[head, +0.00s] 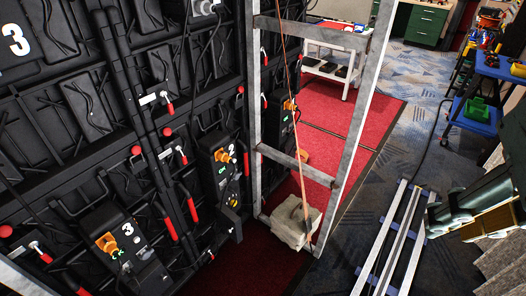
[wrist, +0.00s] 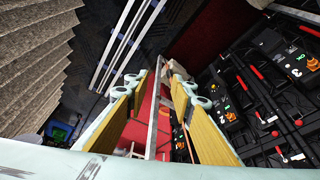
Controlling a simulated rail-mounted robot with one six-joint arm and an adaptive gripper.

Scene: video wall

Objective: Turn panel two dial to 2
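The black control box marked 2 (head: 228,172) is mounted on the black wall in the head view. Its orange dial (head: 221,155) is at the top; its setting is too small to read. In the wrist view the box marked 2 (wrist: 231,117) is right of the fingers, with its orange dial (wrist: 226,106) showing small. My gripper (head: 448,228) is at the far right of the head view, well away from the wall. In the wrist view, my gripper (wrist: 161,76) has its two yellow-padded fingers apart with nothing between them.
A box marked 3 (head: 128,246) with an orange dial is nearer. Red-handled levers (head: 169,224) stick out from the wall. A grey metal frame (head: 345,130) with a pale weight (head: 292,222) stands beyond.

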